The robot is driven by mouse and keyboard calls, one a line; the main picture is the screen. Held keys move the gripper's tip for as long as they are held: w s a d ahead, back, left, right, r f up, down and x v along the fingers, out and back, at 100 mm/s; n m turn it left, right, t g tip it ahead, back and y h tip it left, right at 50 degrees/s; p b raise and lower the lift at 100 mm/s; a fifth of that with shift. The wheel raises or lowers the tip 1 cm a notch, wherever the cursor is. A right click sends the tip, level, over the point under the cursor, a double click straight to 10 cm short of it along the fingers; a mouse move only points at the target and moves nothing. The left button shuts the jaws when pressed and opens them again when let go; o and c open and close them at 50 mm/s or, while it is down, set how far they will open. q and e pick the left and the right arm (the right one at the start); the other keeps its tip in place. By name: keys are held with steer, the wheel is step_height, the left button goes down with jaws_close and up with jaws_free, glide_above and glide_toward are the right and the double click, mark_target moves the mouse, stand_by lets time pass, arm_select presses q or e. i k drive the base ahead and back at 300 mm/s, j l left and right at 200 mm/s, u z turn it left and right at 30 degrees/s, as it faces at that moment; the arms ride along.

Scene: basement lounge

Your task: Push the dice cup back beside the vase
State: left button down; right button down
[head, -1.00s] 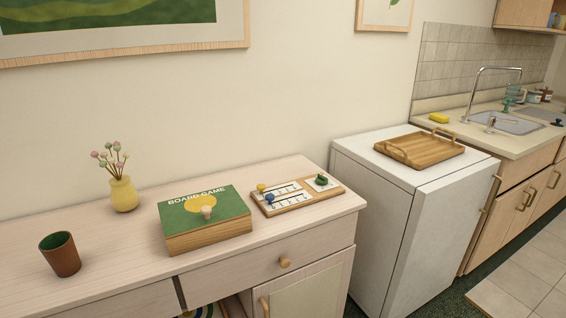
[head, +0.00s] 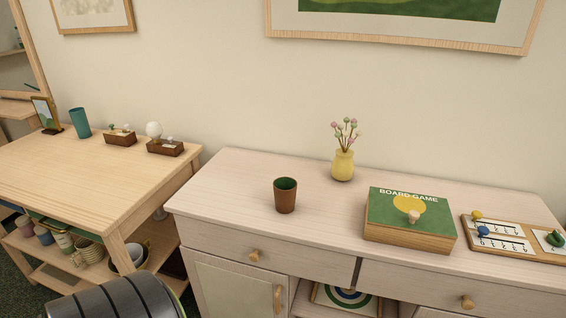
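The dice cup (head: 286,197) is a brown cup with a green inside. It stands upright on the pale wooden sideboard (head: 226,186), left of the middle and nearer the front edge than the vase. The cup and vase are clearly apart. Neither of my grippers shows in the head view.
A green board game box (head: 408,221) lies right of the cup, with a wooden game board (head: 505,243) farther right. The sideboard top left of the cup is clear.

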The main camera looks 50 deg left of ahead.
mark_target(285, 196)
steer(key=u, duration=1.5)
